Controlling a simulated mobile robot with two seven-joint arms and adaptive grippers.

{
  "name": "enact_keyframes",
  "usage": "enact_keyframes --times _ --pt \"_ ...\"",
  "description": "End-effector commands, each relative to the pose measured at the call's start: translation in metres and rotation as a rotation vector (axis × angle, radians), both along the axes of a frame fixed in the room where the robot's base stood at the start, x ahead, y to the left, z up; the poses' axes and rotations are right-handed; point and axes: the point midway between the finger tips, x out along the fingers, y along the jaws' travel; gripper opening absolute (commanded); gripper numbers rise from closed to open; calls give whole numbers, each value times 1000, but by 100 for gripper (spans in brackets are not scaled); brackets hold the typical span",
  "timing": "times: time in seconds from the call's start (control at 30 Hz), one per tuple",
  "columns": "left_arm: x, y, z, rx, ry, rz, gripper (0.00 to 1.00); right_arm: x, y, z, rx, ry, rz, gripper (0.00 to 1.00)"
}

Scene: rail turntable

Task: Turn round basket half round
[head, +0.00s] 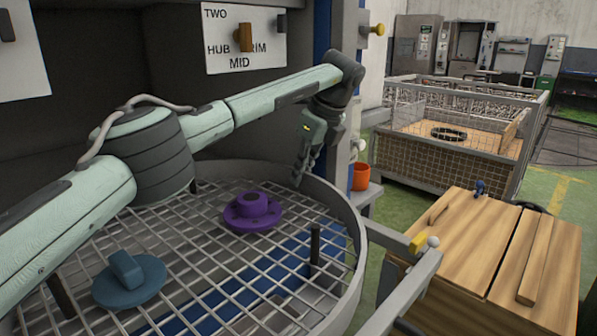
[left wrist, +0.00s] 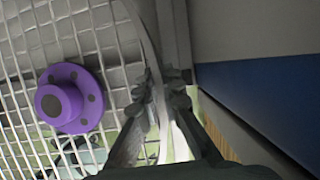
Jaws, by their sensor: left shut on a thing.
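The round basket (head: 357,255) has a grey rim wall and a wire mesh floor. On its mesh stand a purple flanged hub (head: 252,212) and a blue-grey disc with a block on top (head: 128,284). My left gripper (head: 301,178) reaches down at the basket's far right rim. In the left wrist view its fingers (left wrist: 163,98) stand on either side of the rim (left wrist: 148,30) and are shut on it. The purple hub (left wrist: 68,98) lies to the left there, apart from the fingers. My right gripper is in neither view.
Dark posts (head: 315,244) stand up in the basket. A wooden-topped box (head: 490,250) stands at right. An orange cup (head: 360,177) is behind the rim. A lettered sign (head: 245,38) hangs behind.

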Motion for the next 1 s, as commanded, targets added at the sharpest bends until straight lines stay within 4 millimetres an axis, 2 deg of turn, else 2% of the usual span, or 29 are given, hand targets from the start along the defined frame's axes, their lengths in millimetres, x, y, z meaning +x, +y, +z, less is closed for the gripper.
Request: enact_keyframes --times 0.7,0.73,0.87,1.0 --pt "-3 -2 1 -2 -2 31 0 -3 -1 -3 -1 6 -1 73" --pt "-3 -2 1 -2 -2 30 10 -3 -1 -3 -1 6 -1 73" --pt "-3 -2 1 -1 -1 31 26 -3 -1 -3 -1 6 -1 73" --pt "-3 -2 0 -1 -1 31 28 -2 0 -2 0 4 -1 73"
